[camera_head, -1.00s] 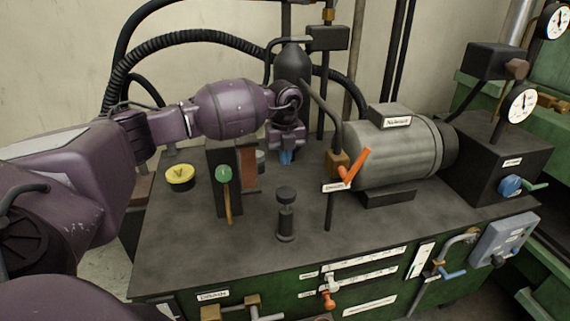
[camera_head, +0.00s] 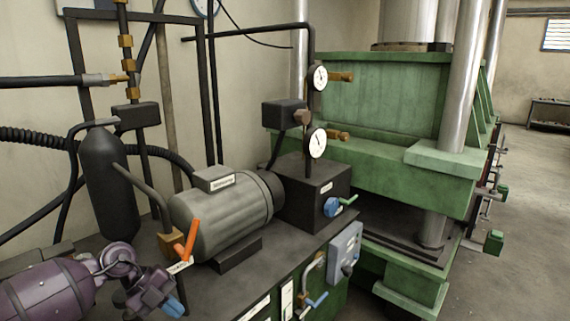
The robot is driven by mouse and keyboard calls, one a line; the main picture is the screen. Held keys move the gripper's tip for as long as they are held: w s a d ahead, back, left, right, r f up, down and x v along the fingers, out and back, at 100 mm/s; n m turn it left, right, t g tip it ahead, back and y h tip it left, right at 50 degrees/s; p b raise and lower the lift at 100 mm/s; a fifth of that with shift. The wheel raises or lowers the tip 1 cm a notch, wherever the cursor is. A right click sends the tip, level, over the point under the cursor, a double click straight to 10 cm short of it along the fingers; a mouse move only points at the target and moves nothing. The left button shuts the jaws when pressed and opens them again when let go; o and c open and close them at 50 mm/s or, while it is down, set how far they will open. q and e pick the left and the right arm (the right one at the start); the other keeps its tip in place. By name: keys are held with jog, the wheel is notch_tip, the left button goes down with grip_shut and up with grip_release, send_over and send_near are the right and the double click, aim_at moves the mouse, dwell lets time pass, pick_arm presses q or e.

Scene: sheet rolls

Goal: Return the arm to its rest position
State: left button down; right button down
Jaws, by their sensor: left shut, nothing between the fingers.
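My left arm (camera_head: 45,292), purple and dark grey, comes in at the lower left corner of the head view, over the dark bench. My left gripper (camera_head: 173,306), with blue fingertips, is shut and empty. In the picture it sits just below the orange-red lever (camera_head: 188,241) and in front of the black cylinder (camera_head: 108,185). I cannot tell its height above the bench. My right arm and gripper are out of view.
A grey motor (camera_head: 225,217) and a black box (camera_head: 310,190) with a blue knob (camera_head: 332,207) stand on the bench (camera_head: 190,278). Gauges (camera_head: 317,143) rise behind. A large green press (camera_head: 385,115) stands at the right. Bare floor (camera_head: 530,230) lies beyond it.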

pick_arm(q)
jog(key=s+d+f+n+t+h, duration=0.2)
jog(key=s+d+n+t+h, duration=0.35)
jog(key=d+t+h, duration=0.35)
jog(key=s+a+f+n+t+y, duration=0.1)
jog(key=s+a+f+n+y, duration=0.4)
jog(key=n, duration=0.6)
jog(key=s+a+f+n+t+y, duration=0.1)
jog(key=s+a+f+n+y, duration=0.5)
jog(key=s+f+n+y, duration=0.4)
jog(key=s+n+y, duration=0.1)
jog(key=s+y, duration=0.1)
jog(key=s, duration=0.2)
jog(key=shift+s+a+t, duration=0.25)
jog(key=shift+a+t, duration=0.05)
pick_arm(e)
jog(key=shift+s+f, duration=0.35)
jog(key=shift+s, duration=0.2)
pick_arm(q)
jog(key=shift+f, duration=0.1)
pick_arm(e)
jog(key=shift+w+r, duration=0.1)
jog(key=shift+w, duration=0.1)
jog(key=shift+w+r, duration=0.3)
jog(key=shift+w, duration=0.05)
